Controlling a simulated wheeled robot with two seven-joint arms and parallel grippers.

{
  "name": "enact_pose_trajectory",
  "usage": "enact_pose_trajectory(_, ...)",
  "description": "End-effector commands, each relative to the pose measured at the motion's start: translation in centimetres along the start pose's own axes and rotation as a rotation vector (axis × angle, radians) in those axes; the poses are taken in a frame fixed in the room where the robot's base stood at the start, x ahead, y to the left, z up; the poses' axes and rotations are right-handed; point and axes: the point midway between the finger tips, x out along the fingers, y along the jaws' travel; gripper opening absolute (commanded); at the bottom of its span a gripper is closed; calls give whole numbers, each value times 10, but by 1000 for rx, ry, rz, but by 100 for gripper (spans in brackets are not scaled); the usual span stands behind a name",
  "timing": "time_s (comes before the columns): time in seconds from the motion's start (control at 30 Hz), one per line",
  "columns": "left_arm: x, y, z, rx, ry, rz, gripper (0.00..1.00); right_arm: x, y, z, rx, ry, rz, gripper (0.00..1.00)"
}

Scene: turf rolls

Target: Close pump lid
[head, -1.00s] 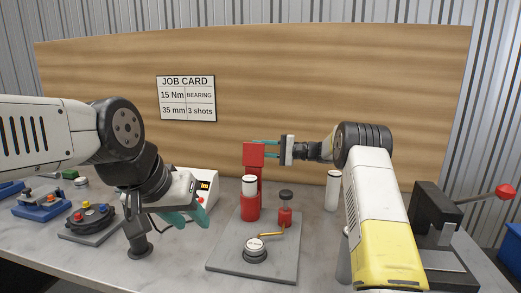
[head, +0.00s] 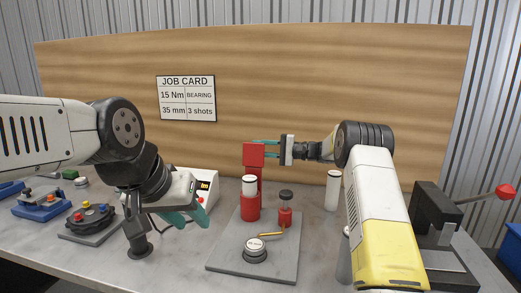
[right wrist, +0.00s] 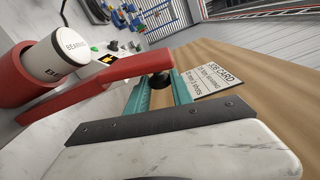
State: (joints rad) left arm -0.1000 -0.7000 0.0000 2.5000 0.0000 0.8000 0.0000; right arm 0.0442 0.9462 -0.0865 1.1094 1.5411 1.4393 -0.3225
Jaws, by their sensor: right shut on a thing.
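The red pump lid (head: 252,160) stands raised at the back of the grey plate in the head view. In the right wrist view the lid (right wrist: 95,88) runs as a red bar to a black knob (right wrist: 158,82). My right gripper (head: 266,149) is shut on the lid's end, its teal fingers on either side of the knob. In front of the lid, a white cartridge (head: 249,184) stands upright in the red pump body (head: 250,208), open at the top. My left gripper (head: 187,220) hangs at the left, away from the pump; its finger gap is unclear.
The grey plate (head: 225,262) also carries a small red post with a black cap (head: 286,196) and a round white-topped gauge (head: 255,246). A white cylinder (head: 333,190) stands right, near my right arm. A black press (head: 437,215) is further right; a white box (head: 205,182) is left.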

Motion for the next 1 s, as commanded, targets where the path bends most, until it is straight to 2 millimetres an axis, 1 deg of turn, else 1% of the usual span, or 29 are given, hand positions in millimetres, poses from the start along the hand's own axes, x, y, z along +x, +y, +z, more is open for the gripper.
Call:
enact_pose_trajectory(0.27,0,0,0,0,0,0,36,-1,-4,11,-147,0,-2,0)
enact_pose_trajectory(0.7,0,0,0,0,0,0,36,-1,-5,43,-553,0,-1,0)
enact_pose_trajectory(1.0,0,0,0,0,0,0,36,-1,3,64,-837,0,0,0)
